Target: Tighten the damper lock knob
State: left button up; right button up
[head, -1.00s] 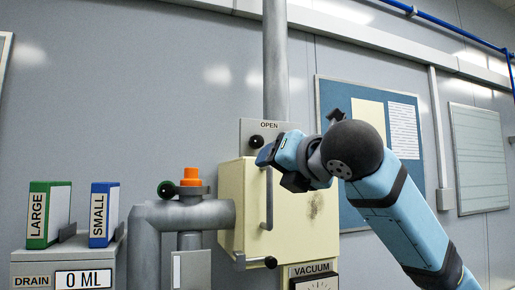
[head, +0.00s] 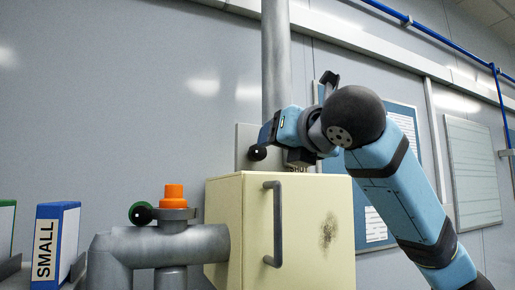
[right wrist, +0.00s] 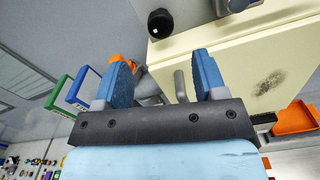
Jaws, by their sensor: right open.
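The damper plate (head: 245,145) is a grey panel on the vertical pipe, above a cream box. A black knob (head: 257,153), which looks like the damper lock knob, shows at its left side. The right wrist view shows a black knob with a pale square mark (right wrist: 160,22), beyond and apart from the fingertips. My right gripper (right wrist: 162,62) is open, with nothing between its blue fingers. In the head view, my right gripper (head: 268,132) is beside and above the knob; the arm covers much of the plate. My left gripper is out of view.
The cream box (head: 228,215) with a grey handle (head: 276,225) stands below the gripper. To its left are pipework with an orange cap (head: 173,195) and a green-and-black knob (head: 141,213). A SMALL binder (head: 55,240) stands at far left. The vertical pipe (head: 276,60) rises behind the gripper.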

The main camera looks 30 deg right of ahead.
aim_at(260, 151)
jog(key=w, duration=0.3)
jog(key=w+p, duration=0.1)
jog(key=w, duration=0.2)
jog(key=w+p, duration=0.1)
jog(key=w, duration=0.2)
jog(key=shift+w+d, duration=0.25)
jog(key=shift+w, duration=0.5)
jog(key=shift+f, duration=0.1)
jog(key=c, duration=0.7)
jog(key=shift+c, duration=1.1)
